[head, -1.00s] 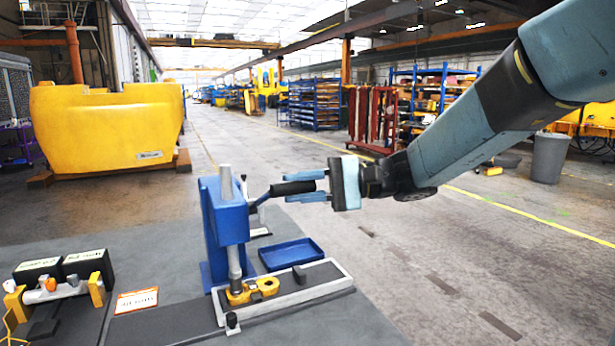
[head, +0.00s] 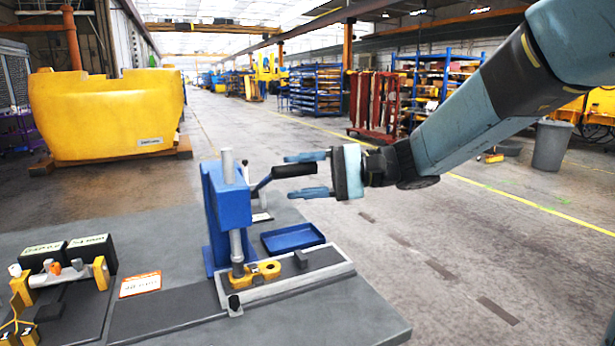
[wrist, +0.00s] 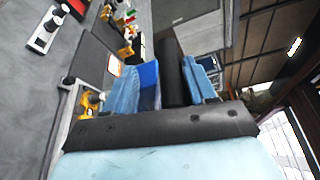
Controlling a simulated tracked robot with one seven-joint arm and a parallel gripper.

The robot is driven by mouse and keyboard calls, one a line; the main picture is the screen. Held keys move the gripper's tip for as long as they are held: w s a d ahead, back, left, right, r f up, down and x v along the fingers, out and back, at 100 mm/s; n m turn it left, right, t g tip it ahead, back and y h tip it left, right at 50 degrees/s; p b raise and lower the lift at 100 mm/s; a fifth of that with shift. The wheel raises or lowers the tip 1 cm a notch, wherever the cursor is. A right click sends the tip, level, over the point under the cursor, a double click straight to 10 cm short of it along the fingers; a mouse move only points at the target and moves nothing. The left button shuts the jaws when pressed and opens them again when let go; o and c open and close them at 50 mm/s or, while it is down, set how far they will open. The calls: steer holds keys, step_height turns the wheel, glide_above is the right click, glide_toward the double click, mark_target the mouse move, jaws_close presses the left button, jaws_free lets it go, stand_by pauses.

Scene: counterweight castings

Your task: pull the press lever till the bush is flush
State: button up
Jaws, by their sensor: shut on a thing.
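A blue bench press (head: 230,208) stands upright on the grey bench. Its lever has a black grip (head: 295,170), pointing right, about level with the press head. My gripper (head: 308,174) reaches in from the right, with blue fingers above and below the grip, shut on it. In the wrist view the black grip (wrist: 170,72) runs between the two fingers. The silver ram (head: 237,248) comes down onto the left end of a yellow casting (head: 262,269), which lies in a grey-edged fixture. The bush is not clearly visible at the ram's foot, so its height cannot be told.
A blue tray (head: 292,237) lies right of the press. An orange-edged card (head: 140,284), black boxes (head: 88,248) and a small stand with yellow ends (head: 100,275) are on the left. A large yellow counterweight (head: 105,115) stands behind. The floor right of the bench is clear.

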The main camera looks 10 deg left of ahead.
steer(key=w+d+r, duration=0.1)
steer(key=w+d, duration=0.1)
steer(key=d, duration=1.1)
steer(key=shift+w+d, duration=0.2)
steer(key=shift+d, duration=0.1)
steer(key=shift+r, duration=0.1)
steer(key=s+d+f+t+h, duration=0.2)
steer(key=s+d+f+h, duration=0.3)
steer(key=s+f+h, duration=0.4)
steer(key=s+d+t+h, duration=0.4)
steer(key=d+t+h, duration=0.2)
steer(key=d, duration=0.6)
steer(key=shift+s+d+r+n+t+h, duration=0.3)
steer(key=shift+s+d+h, duration=0.1)
steer(key=shift+h, duration=0.5)
steer(key=shift+c, duration=0.2)
